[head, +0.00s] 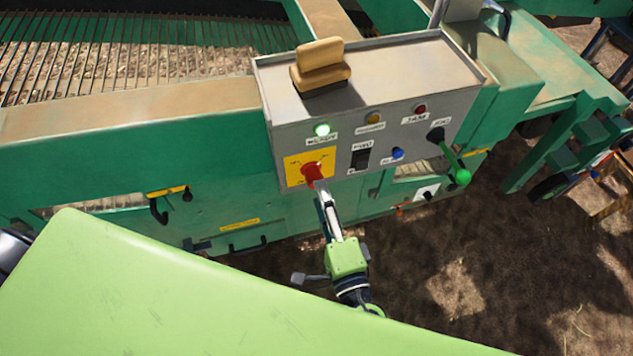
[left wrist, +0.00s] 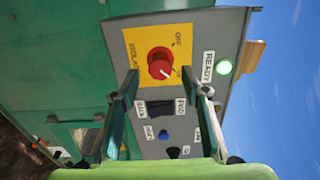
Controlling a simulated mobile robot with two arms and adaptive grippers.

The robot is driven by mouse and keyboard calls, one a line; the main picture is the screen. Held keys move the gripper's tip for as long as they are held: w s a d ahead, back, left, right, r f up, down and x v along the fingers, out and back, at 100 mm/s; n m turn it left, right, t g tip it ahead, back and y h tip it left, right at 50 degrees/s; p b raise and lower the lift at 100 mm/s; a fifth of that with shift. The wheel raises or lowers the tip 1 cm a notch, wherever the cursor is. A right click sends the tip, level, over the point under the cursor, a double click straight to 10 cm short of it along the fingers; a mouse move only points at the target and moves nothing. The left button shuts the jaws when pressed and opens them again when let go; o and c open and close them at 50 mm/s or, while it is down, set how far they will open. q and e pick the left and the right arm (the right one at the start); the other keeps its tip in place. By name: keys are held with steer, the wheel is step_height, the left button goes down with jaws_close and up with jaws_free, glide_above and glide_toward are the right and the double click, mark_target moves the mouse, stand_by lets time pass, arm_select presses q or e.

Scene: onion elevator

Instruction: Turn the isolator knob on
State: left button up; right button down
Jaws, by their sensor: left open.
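The isolator knob (head: 313,172) is red and sits on a yellow plate (head: 296,159) at the lower left of a grey control panel. In the left wrist view the knob (left wrist: 161,63) faces the camera, with a white mark pointing to the lower right, near a small label. An "OFF" label is at its upper right. My left gripper (head: 322,194) is just below the knob in the head view. In the left wrist view its open fingers (left wrist: 164,92) stand on either side below the knob, holding nothing. Contact cannot be told. My right gripper is not in view.
The READY lamp (head: 322,130) glows green. A black rocker switch (head: 360,157), a blue button (head: 398,153) and a green-tipped lever (head: 462,177) are on the panel to the right. A tan paddle-shaped part (head: 320,65) stands on top. Green machine frame surrounds the panel.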

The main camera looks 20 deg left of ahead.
arm_select(q)
steer(key=v, duration=0.6)
steer(key=shift+s+d, duration=0.2)
